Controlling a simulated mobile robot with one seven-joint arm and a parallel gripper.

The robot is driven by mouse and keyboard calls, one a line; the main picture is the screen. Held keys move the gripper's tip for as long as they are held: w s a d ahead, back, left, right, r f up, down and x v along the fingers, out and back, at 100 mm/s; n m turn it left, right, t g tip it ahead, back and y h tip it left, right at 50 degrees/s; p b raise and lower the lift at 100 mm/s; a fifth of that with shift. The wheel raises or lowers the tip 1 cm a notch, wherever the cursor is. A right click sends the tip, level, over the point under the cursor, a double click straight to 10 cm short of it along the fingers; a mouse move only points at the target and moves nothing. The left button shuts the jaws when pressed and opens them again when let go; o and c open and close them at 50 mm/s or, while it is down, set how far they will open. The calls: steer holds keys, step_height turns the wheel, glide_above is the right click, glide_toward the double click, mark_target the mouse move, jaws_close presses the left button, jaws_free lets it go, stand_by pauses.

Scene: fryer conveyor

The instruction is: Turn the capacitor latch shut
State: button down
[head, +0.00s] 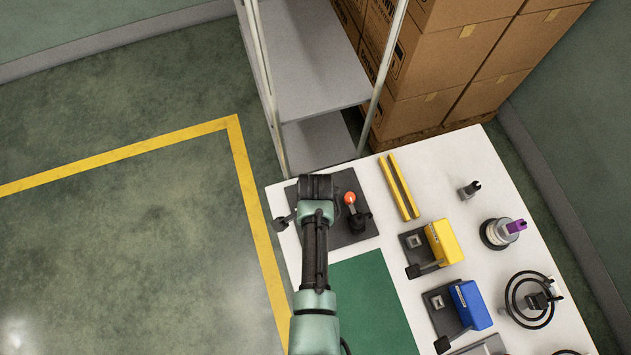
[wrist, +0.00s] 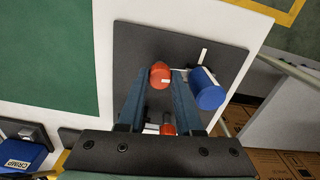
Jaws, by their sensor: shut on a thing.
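A dark square plate (wrist: 140,40) lies on the white table and carries the fixture; it also shows in the head view (head: 345,235). My gripper (wrist: 166,77) is over the plate, its two blue-grey fingers closed on a red latch piece (wrist: 160,76) at the tips. A blue cylinder (wrist: 208,91), likely the capacitor, lies just right of the fingers in the wrist view. A second red knob (wrist: 167,128) shows between the fingers, nearer the palm; an orange-red ball knob (head: 350,198) stands right of my arm in the head view. My arm hides the fingertips and blue cylinder there.
A green mat (head: 372,300) lies beside the plate. Yellow bars (head: 398,187), a yellow box (head: 444,243) and a blue box (head: 470,305) stand to the right. A shelf rack (head: 315,60) and cardboard boxes (head: 440,60) stand behind. The floor at left is clear.

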steer(key=shift+m, duration=0.5)
steer(key=c, duration=0.6)
jaws_free()
steer(key=shift+r, duration=0.1)
step_height(320, 180, up, 13)
steer(key=shift+f, duration=0.1)
stand_by(0.6)
